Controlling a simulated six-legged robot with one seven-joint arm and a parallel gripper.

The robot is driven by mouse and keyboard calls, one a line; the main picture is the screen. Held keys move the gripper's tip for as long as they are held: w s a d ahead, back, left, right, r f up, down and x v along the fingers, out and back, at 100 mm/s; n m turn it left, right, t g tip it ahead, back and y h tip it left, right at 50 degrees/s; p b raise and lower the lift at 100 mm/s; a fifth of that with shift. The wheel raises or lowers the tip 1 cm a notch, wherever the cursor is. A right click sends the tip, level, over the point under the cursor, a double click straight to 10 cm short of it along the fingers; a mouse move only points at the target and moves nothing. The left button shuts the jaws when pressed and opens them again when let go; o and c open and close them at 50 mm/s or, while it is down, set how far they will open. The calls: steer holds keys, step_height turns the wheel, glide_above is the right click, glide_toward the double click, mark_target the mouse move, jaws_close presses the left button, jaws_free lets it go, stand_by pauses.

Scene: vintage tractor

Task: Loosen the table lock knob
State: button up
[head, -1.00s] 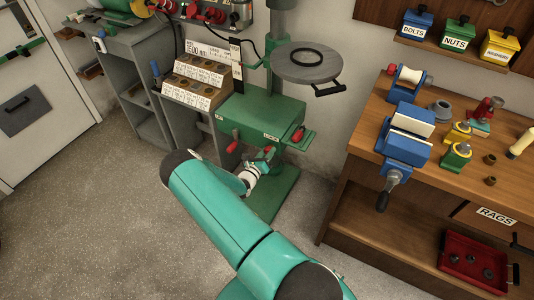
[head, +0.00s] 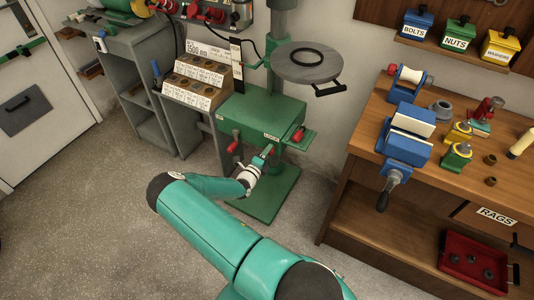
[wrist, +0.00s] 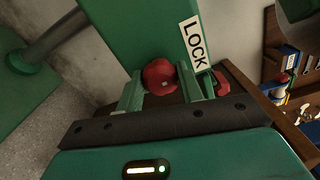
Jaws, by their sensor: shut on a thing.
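The red lock knob (wrist: 159,77) is on the green drill press block, below and left of a white LOCK label (wrist: 194,43) in the wrist view. My gripper (wrist: 161,88) has one finger on each side of the knob and is shut on it. In the head view my gripper (head: 263,158) is at the front face of the green block (head: 240,113), below the small label. There the knob is small and mostly hidden by my gripper, so its turn cannot be told.
Another red handle (wrist: 221,79) is close to the right finger. A round grey table (head: 307,66) with a black ring stands above the block. The wooden workbench (head: 460,120) with a blue vise (head: 403,145) is at right. Floor at left is clear.

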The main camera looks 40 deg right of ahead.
steer(key=shift+d+n, duration=0.1)
steer(key=shift+n, duration=0.2)
steer(key=o, duration=1)
steer(key=v, duration=1.3)
steer(key=shift+a, duration=0.4)
